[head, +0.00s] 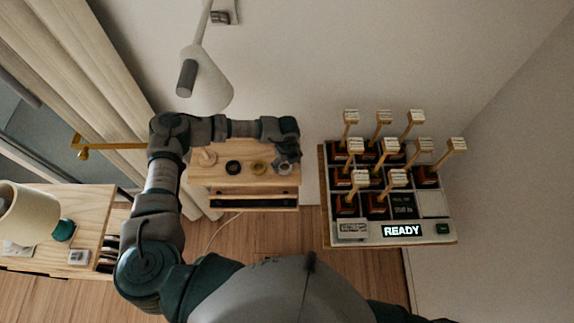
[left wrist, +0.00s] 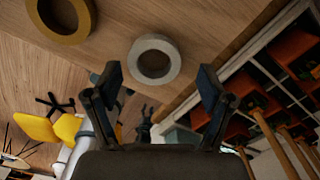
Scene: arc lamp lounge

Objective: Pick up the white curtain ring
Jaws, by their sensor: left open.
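The white curtain ring (left wrist: 155,60) lies flat on the small wooden table (left wrist: 205,28), near its edge, in the left wrist view. In that view the ring appears between the two spread fingers of my left gripper (left wrist: 160,78), which is open and empty. The fingers do not visibly grip it. In the head view my left gripper (head: 287,160) is over the right end of the table and mostly hides the white ring. My right gripper is not in view.
A gold ring (head: 258,167), a black ring (head: 233,167) and a pale round piece (head: 207,157) lie left along the table. A rack (head: 350,229) with several handled items and a READY display stands close on the right. A lamp shade (head: 207,83) hangs above.

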